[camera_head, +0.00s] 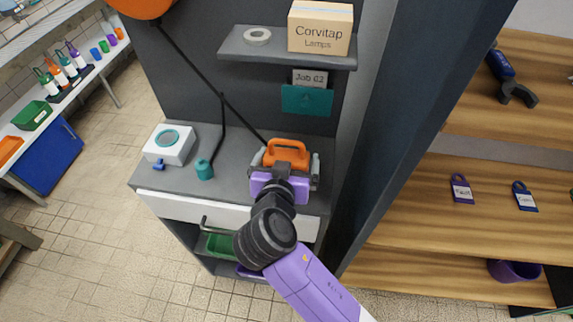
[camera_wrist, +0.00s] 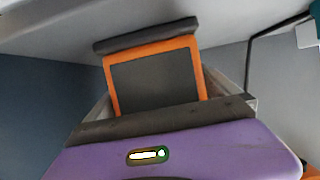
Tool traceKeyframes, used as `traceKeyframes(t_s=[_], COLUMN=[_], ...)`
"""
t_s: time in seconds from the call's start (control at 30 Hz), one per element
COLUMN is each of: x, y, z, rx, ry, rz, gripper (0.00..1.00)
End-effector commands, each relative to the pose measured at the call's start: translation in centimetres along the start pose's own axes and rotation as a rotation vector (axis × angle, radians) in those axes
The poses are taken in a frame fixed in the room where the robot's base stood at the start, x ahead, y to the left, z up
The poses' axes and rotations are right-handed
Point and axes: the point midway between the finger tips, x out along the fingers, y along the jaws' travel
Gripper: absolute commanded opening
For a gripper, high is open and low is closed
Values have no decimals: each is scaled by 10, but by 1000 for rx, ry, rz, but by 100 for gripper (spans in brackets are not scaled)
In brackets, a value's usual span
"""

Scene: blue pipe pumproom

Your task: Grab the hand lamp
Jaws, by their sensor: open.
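The hand lamp (camera_head: 287,150) is orange and stands on the grey workbench top, with a handle-like loop at its top. In the wrist view the lamp (camera_wrist: 153,78) shows as an orange frame around a dark panel, straight ahead of my gripper. My gripper (camera_head: 287,170) is purple with grey fingers and reaches over the bench front at the lamp. Its fingers appear open to the left and right of the lamp. Its purple body hides the lamp's lower part in the head view. I cannot tell whether a finger touches the lamp.
A white box (camera_head: 169,144) with a teal ring and a teal stand (camera_head: 204,170) with a dark rod are left of the lamp. A shelf (camera_head: 250,47) above carries a Corvitap box (camera_head: 320,28). A dark side panel (camera_head: 385,120) rises close on the right.

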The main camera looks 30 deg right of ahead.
Motion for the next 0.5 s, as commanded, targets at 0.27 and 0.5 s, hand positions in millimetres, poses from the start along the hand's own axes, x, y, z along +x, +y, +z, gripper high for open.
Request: traceKeyframes(t_s=[0.27, 0.5], x=[4, 4], y=[0, 0], z=[0, 0], rx=[1, 1], ry=[1, 0], rz=[0, 0], gripper=[100, 55])
